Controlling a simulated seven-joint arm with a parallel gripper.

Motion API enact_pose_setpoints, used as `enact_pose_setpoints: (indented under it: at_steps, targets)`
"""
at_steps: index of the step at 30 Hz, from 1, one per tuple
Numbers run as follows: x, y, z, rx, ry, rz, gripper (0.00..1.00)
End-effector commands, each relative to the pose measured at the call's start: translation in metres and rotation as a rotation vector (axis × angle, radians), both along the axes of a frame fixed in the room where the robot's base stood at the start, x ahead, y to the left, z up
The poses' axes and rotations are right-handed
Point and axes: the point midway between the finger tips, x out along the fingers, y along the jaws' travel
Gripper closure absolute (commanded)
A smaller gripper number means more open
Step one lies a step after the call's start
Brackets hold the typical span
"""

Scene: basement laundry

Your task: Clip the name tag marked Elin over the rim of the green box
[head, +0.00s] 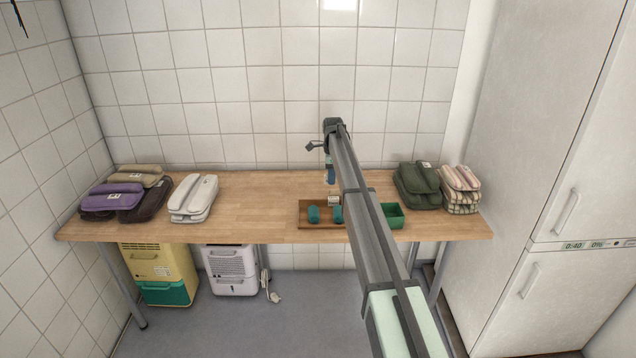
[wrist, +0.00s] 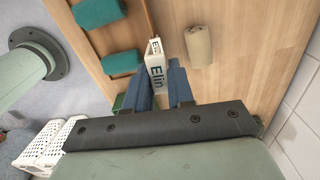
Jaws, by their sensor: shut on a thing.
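My gripper (wrist: 160,72) is shut on a white name tag (wrist: 156,68) that reads Elin, seen between the two blue fingers in the wrist view. In the head view my gripper (head: 330,177) hangs over the table behind the wooden tray (head: 320,226), and the tag is too small to make out clearly. The green box (head: 392,216) stands to the right of the tray, partly hidden by my arm. The tag is apart from the box, to its left and further back.
Teal rolls (head: 313,214) lie in the tray. A tan roll (wrist: 198,45) lies beside the tag in the wrist view. Dark green folded textiles (head: 418,182) and a checked stack (head: 460,190) stand right of the box.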

Motion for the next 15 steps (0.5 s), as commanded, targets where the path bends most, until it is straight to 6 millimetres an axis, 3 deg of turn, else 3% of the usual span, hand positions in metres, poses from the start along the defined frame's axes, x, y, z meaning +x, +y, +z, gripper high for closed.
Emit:
enact_pose_setpoints:
  at_steps: [1, 6, 15]
  targets:
    - [-0.002, -0.023, -0.001, 0.0, 0.0, -0.022, 1.0]
    - [-0.019, -0.089, -0.003, 0.0, 0.001, -0.086, 1.0]
    - [-0.077, -0.183, -0.008, -0.001, 0.004, -0.175, 1.0]
